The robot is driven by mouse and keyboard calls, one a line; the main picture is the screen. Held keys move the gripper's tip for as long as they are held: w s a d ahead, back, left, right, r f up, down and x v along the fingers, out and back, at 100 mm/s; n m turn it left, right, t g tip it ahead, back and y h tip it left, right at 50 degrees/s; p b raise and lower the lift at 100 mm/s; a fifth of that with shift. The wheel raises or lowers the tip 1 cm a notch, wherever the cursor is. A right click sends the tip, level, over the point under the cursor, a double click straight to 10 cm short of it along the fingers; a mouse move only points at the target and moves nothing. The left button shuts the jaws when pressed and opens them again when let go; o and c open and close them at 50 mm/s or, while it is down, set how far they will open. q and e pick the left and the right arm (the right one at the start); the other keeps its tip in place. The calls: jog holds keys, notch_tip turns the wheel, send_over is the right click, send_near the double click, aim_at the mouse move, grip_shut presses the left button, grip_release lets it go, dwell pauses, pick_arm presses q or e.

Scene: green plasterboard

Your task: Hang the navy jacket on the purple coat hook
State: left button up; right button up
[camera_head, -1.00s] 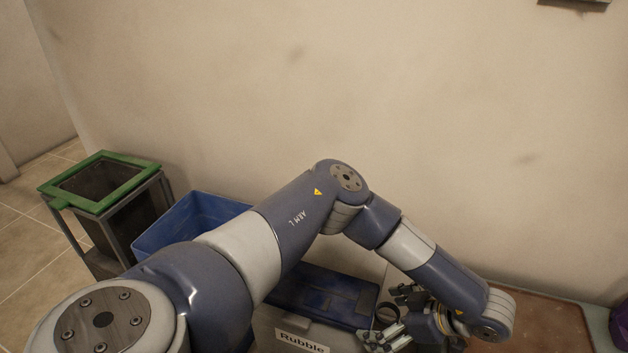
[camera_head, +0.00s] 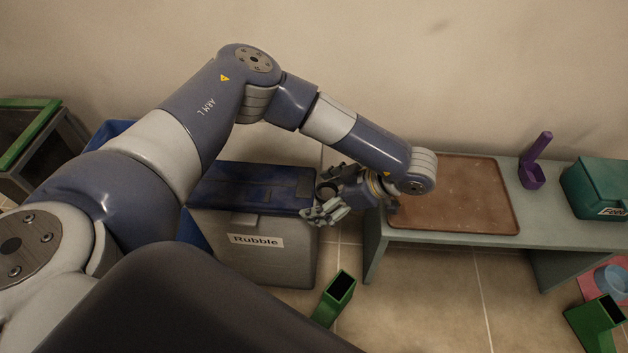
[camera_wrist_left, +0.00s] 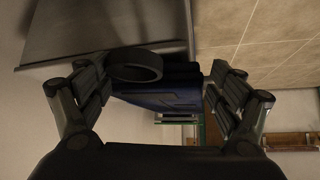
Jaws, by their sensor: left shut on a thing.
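My left gripper (camera_head: 338,208) is shut on the navy jacket (camera_head: 350,184), a small dark blue piece with a black ring at one end. It hangs over the gap between the grey bin and the bench. In the left wrist view the navy jacket (camera_wrist_left: 170,92) shows between the two fingers (camera_wrist_left: 158,92), with the black ring at its upper left. Much of its shape is hidden by the fingers and wrist. No purple coat hook is clearly seen; a purple piece with an upright post and small square cup (camera_head: 532,172) stands on the bench. My right gripper is not in view.
A grey bin labelled Rubble (camera_head: 257,245) with a blue lid stands below the arm. A brown tray (camera_head: 455,195) and a teal box (camera_head: 596,190) sit on the bench (camera_head: 480,240). Green square tubes (camera_head: 335,298) are on the floor. The wall is behind.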

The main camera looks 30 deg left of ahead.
pick_arm(q)
notch_tip(320, 180, up, 2)
jog(key=shift+r, duration=0.2)
jog(key=shift+s+d+r, duration=0.15)
jog(key=shift+d, duration=0.5)
jog(key=s+d, duration=0.1)
jog(key=d, duration=0.3)
jog(key=s+d+r, duration=0.1)
jog(key=d, duration=0.4)
jog(key=s+d, duration=0.1)
jog(key=d, duration=0.4)
jog(key=shift+s+d+r+p, duration=0.1)
jog(key=shift+s+r+p, duration=0.1)
jog(key=shift+s+p, duration=0.2)
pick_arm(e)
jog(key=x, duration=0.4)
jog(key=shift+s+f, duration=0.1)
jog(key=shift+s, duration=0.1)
pick_arm(q)
jog(key=o, duration=0.4)
jog(key=shift+c, duration=0.2)
jog(key=c, duration=0.6)
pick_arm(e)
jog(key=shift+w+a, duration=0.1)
